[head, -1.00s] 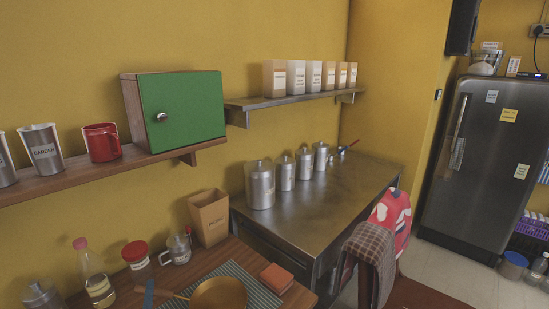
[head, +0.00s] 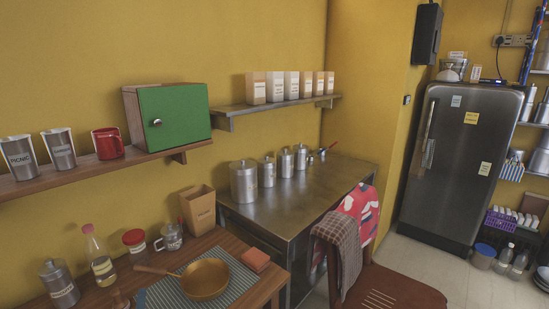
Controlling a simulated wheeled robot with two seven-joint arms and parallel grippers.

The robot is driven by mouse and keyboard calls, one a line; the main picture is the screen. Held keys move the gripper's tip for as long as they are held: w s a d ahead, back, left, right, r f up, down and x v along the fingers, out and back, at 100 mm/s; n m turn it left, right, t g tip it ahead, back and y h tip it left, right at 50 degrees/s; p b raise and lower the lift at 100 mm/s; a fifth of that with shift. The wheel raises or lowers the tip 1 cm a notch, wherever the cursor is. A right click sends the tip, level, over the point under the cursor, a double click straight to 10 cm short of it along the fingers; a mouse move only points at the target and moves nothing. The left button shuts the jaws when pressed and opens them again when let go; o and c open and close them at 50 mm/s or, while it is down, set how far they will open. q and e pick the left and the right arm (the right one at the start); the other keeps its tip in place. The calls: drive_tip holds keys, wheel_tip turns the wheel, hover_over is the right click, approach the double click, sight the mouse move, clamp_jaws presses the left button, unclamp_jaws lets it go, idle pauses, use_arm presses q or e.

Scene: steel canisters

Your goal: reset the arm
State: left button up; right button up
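Neither of my grippers nor my arms can be made out in the head view. Several steel canisters stand in a row on the steel counter: a large one (head: 244,181) at the left, then a smaller one (head: 267,172), another (head: 285,163) and one more (head: 301,157) toward the back. They are upright with lids on. The steel counter (head: 310,195) runs along the yellow wall.
A wooden table (head: 206,245) at the front holds a brass pan (head: 205,279), a bottle (head: 100,262) and jars. A chair (head: 395,289) stands by the counter. A green cabinet (head: 174,116) sits on the wall shelf. A fridge (head: 460,160) stands right, with clear floor (head: 420,262) before it.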

use_arm(q)
drive_tip(key=s+d+f+n+g+h, duration=0.2)
drive_tip(key=s+d+f+n+g, duration=0.25)
drive_tip(key=s, duration=0.45)
drive_tip(key=s+d+f+n+g+h, duration=0.25)
drive_tip(key=s+d+n, duration=0.25)
drive_tip(key=s, duration=0.4)
drive_tip(key=s+d+f+n+g+h, duration=0.2)
drive_tip(key=s+d+f+n+g, duration=0.25)
drive_tip(key=s, duration=0.45)
wheel_tip(320, 180, down, 17)
drive_tip(key=s+g+b, duration=0.2)
drive_tip(key=s+a+f, duration=0.2)
drive_tip(key=s+f, duration=0.9)
drive_tip(key=shift+s+f+g+b, duration=0.25)
drive_tip(key=shift+s+g+b, duration=0.1)
drive_tip(key=shift+s+b, duration=0.1)
use_arm(e)
wheel_tip(320, 180, down, 3)
drive_tip(key=shift+s+d+r, duration=0.1)
drive_tip(key=shift+s+d, duration=0.05)
